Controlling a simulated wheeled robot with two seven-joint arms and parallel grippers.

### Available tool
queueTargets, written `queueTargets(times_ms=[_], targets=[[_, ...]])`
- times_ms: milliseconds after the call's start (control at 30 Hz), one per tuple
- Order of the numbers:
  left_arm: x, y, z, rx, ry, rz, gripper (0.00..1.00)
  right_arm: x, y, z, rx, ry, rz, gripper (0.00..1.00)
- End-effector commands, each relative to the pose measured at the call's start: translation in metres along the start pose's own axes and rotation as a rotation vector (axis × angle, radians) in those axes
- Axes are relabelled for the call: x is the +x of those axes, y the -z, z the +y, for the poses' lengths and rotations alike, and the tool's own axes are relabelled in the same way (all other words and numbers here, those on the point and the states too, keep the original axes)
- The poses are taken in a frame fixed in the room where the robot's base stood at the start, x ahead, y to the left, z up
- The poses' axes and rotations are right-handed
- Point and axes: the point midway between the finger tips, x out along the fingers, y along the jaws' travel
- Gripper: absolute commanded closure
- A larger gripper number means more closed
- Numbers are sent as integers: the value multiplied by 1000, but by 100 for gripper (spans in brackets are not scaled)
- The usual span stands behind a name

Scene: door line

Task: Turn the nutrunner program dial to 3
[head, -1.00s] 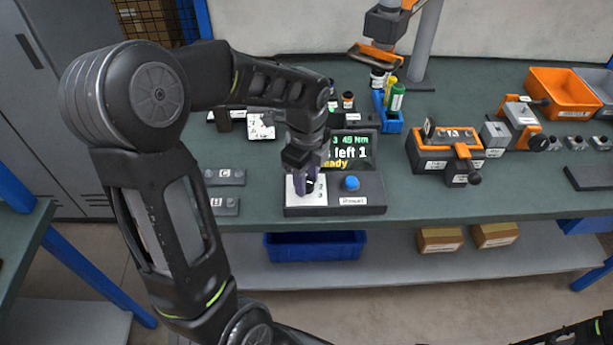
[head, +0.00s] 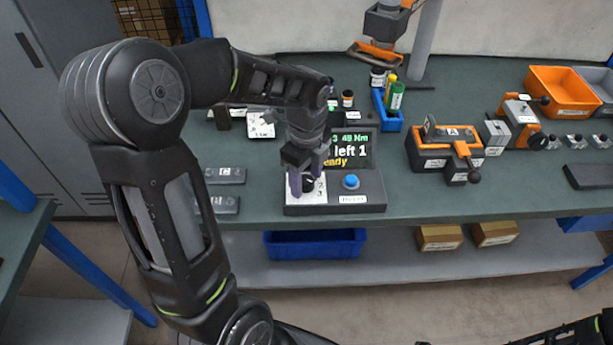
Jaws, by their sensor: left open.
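The nutrunner control box (head: 372,203) is dark and sits near the front edge of the bench. Its white dial plate (head: 304,199) is on the left and a blue button (head: 351,181) on the right. The black program dial (head: 309,184) shows only partly on the plate, with a digit 2 and a 3 visible to its right. My left gripper (head: 308,187) is open, pointing down, with its purple fingers around or just beside the dial; contact cannot be told. The screen (head: 352,150) behind, partly covered, reads "3 45 Nm", "left 1" and "ready". My right gripper does not show clearly.
An orange and black fixture (head: 445,155) stands right of the box. A blue holder (head: 388,115) with bottles is behind, and grey labelled blocks (head: 225,175) lie to the left. Orange bin (head: 562,88) is at the back right. The bench in front of the fixture is clear.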

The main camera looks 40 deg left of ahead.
Motion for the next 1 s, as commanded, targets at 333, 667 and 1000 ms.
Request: queueTargets(times_ms=[333,667,1000], targets=[[-16,0,-1,-1,4,-1,44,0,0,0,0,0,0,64],[-68,0,-1,1,3,-1,44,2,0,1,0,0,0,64],[-78,0,0,0,0,0,44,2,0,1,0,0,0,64]])
